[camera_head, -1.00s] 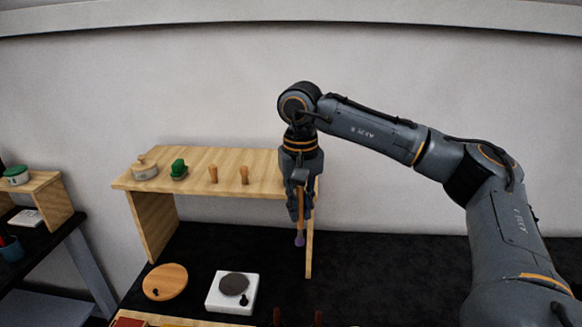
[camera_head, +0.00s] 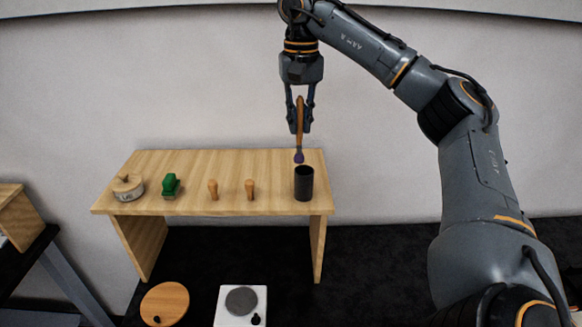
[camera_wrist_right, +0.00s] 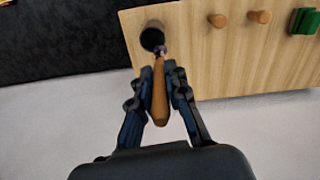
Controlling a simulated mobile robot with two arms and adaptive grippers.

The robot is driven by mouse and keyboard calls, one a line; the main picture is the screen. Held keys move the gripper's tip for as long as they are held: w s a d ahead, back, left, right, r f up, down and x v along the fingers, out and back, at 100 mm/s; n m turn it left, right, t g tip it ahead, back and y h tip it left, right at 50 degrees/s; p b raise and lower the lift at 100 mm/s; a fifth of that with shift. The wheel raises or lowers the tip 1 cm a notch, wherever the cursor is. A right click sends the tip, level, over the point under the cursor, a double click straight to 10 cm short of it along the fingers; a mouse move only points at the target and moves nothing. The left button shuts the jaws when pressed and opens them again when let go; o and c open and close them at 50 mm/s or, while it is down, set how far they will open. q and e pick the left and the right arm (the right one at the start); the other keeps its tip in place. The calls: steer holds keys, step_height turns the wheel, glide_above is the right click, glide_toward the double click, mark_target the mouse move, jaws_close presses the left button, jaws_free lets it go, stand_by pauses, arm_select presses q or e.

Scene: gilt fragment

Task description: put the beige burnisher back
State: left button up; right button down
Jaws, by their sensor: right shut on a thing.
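My right gripper (camera_head: 300,126) is shut on a slender tool with an orange-brown wooden handle and a dark purple tip (camera_head: 299,155). The tool hangs nearly upright, tip down, just above the mouth of a black cylindrical cup (camera_head: 304,186) on the wooden shelf's right end. In the right wrist view, the handle (camera_wrist_right: 160,92) lies between the fingers, and the tip points at the cup (camera_wrist_right: 152,38). Nothing in view is clearly a beige burnisher; I cannot tell whether this tool is the one so named. My left gripper is not in view.
Below are a round wooden board (camera_head: 165,302) and a white plate device (camera_head: 241,318).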

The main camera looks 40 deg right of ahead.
step_height(320, 180, down, 8)
steer(key=s, duration=0.1)
steer(key=shift+s+f, duration=0.2)
steer(key=shift+s, duration=0.2)
steer(key=c, duration=1.5)
jaws_free()
steer(key=shift+c, duration=0.2)
steer(key=shift+o, duration=1)
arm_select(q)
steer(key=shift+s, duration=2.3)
arm_select(e)
step_height(320, 180, up, 12)
steer(key=shift+r, duration=0.2)
